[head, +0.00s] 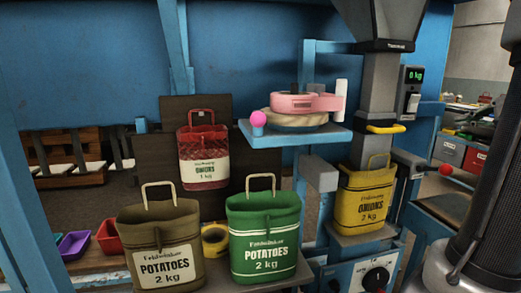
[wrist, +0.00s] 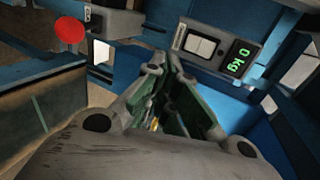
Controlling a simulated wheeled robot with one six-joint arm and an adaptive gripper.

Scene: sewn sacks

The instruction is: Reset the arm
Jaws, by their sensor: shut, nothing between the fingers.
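My gripper (wrist: 170,68) shows in the wrist view, its fingers closed together with nothing between them. It points toward the blue machine frame, to the left of the green 0 kg display (wrist: 240,58) and below the white rocker switch (wrist: 201,46). A red ball knob (wrist: 69,33) is at the upper left of that view. In the head view the gripper is not seen; only a dark arm link of mine shows at the right edge.
A yellow onion sack (head: 364,205) stands under the grey filling spout (head: 377,105). Brown (head: 160,245) and green (head: 264,238) potato sacks stand in front on a bench. A red onion sack (head: 203,155) is behind them.

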